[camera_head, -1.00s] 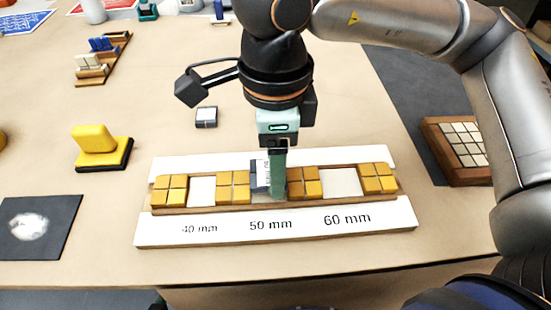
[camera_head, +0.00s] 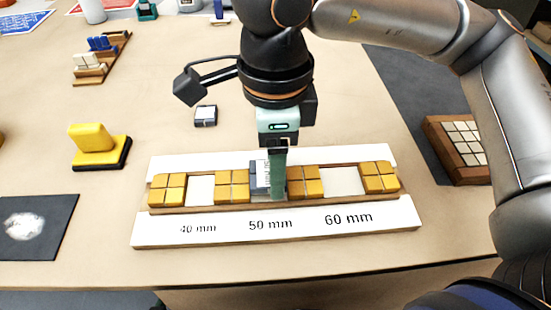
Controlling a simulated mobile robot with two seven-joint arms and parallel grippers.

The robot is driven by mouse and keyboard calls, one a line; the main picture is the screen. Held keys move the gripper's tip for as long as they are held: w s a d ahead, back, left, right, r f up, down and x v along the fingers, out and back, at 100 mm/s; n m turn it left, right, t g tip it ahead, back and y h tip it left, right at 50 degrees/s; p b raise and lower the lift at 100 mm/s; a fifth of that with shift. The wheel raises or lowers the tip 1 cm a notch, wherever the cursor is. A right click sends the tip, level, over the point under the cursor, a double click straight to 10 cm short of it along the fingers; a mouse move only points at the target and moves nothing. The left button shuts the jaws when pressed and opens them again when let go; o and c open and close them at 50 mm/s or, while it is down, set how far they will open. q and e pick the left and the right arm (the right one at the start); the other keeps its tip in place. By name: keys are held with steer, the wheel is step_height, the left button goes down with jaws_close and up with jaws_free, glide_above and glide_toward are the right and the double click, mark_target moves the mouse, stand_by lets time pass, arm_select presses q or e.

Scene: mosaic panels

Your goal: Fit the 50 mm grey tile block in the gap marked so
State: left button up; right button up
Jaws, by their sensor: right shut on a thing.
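The mosaic panel (camera_head: 180,232) lies near the table's front edge, with gaps marked 40 mm, 50 mm and 60 mm between yellow tile blocks. My right gripper (camera_head: 276,185) points down over the 50 mm gap and is shut on the grey tile block (camera_head: 258,173). The block is at the 50 mm gap, between two yellow blocks; the fingers hide much of it, and I cannot tell whether it sits fully down. The 40 mm gap (camera_head: 201,189) and the 60 mm gap (camera_head: 341,182) are empty and white. My left gripper is not in view.
A small grey block (camera_head: 205,116) lies behind the panel. A yellow stamp-like block on a black base (camera_head: 98,148) and a dark mat (camera_head: 36,228) are at left. A wooden tile tray (camera_head: 458,150) is at right. Racks (camera_head: 98,62) stand at back left.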

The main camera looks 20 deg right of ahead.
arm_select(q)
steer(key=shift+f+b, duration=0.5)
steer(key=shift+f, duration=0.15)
arm_select(e)
steer(key=shift+f, duration=0.6)
steer(key=shift+f+b, duration=0.4)
steer(key=o, duration=1.5)
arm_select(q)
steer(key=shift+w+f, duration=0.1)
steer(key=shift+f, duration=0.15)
arm_select(e)
step_height(320, 180, up, 4)
steer(key=shift+r+p, duration=0.1)
steer(key=shift+p, duration=0.45)
arm_select(q)
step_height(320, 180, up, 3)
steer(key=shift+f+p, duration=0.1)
steer(key=shift+p, duration=0.75)
arm_select(e)
step_height(320, 180, up, 8)
steer(key=shift+r, duration=0.25)
